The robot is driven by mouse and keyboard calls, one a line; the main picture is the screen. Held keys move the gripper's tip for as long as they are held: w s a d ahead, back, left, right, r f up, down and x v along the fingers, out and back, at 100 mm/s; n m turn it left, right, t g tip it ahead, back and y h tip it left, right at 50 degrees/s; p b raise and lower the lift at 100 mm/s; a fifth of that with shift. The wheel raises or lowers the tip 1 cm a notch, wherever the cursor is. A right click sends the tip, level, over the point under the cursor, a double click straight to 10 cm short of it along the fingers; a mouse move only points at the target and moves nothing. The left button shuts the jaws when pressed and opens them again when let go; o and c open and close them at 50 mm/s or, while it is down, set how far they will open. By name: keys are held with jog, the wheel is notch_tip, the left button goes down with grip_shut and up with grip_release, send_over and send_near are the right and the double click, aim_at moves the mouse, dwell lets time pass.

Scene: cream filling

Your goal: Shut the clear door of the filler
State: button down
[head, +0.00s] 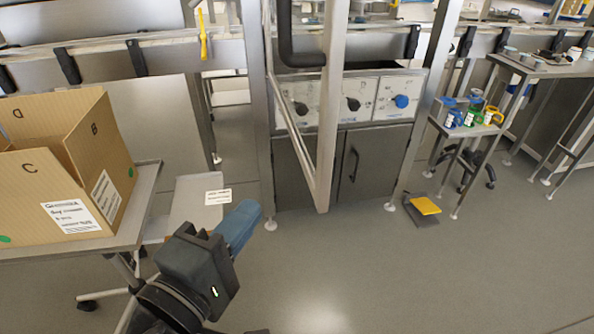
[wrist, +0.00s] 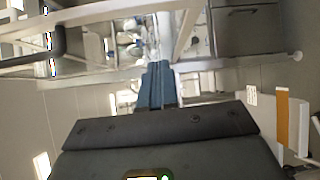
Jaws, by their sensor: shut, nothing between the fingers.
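The filler (head: 345,115) stands in the middle of the head view, with a metal frame, a panel of knobs and a grey cabinet below. Its clear door (head: 327,130) has a metal frame and stands open, swung out from the filler toward me. The door's pane is see-through and hard to make out. My gripper (head: 246,215) is at the lower left of the door, in front of it and apart from it. Its blue fingers are together and empty; they also show in the wrist view (wrist: 158,72), pointing toward metal framework.
A cardboard box (head: 60,165) sits on a trolley at the left, with a flat grey plate (head: 197,205) beside it. A yellow pedal (head: 424,204) is on the floor at the right. A small stand with coloured bottles (head: 472,118) is farther right. The front floor is clear.

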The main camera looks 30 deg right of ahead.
notch_tip(320, 180, up, 4)
jog(key=s+a+m+g+h, duration=0.2)
jog(key=a, duration=0.1)
send_near(320, 148)
jog(key=w+x, duration=0.1)
jog(key=x, duration=0.4)
jog(key=shift+s+d, duration=0.25)
jog(key=shift+d, duration=0.15)
jog(key=shift+d+r, duration=0.1)
jog(key=shift+d, duration=0.05)
